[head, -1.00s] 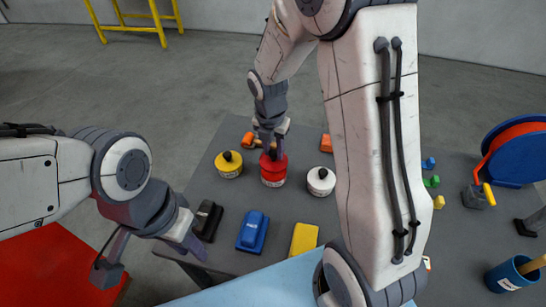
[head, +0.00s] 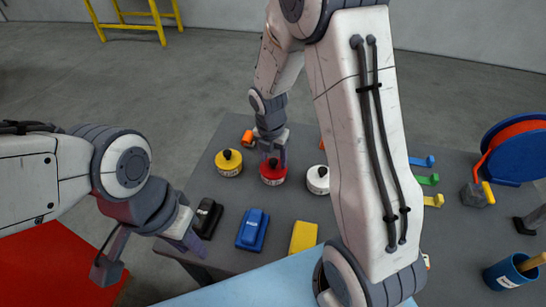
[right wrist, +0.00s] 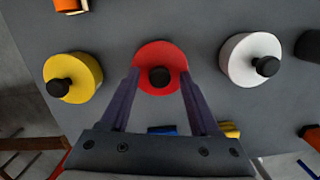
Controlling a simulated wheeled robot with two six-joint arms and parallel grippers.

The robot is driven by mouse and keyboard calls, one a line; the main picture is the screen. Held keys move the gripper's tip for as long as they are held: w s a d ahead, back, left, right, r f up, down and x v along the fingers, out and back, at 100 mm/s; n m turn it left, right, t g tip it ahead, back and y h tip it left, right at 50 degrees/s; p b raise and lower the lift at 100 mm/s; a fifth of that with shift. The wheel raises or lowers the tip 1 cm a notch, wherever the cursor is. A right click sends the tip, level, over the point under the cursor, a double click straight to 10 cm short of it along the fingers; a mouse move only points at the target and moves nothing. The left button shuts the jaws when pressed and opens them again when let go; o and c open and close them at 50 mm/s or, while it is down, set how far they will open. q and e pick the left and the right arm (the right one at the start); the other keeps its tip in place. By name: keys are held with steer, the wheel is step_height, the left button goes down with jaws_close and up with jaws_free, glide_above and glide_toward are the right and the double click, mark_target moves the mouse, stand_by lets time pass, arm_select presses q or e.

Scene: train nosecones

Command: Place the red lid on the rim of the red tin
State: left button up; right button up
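The red tin (head: 273,180), with a pale label, stands on the grey table between the yellow and white tins. The red lid (right wrist: 160,58), with a black knob (right wrist: 160,77), is on top of the tin and appears level; the fingers partly hide the seam in the head view. My right gripper (head: 272,157) points down over the lid. In the right wrist view its fingers (right wrist: 160,80) stand on both sides of the knob with visible gaps, so it looks open. My left gripper (head: 146,262) hangs at the left, away from the tins; its finger gap looks wide.
The yellow tin (head: 229,168) and white tin (head: 318,186) stand close on either side, both with black knobs. Black, blue (head: 252,230) and yellow (head: 303,237) blocks lie in front. An orange part (head: 248,138) lies behind. A blue cup (head: 508,275) is at the right.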

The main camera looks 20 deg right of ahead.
mark_target(271, 170)
steer(key=shift+r, duration=0.1)
step_height(271, 170, up, 11)
steer(key=s+a+m, duration=0.4)
steer(key=s+m, duration=0.2)
steer(key=s, duration=0.1)
steer(key=s+a+r+m+y, duration=0.1)
steer(key=s+a+m, duration=0.4)
steer(key=s+m, duration=0.2)
steer(key=s+a+r+m+g+y, duration=0.1)
steer(key=s+a+m, duration=0.4)
steer(key=s, duration=0.4)
steer(key=shift+s+r+m, duration=0.25)
steer(key=shift+m, duration=0.65)
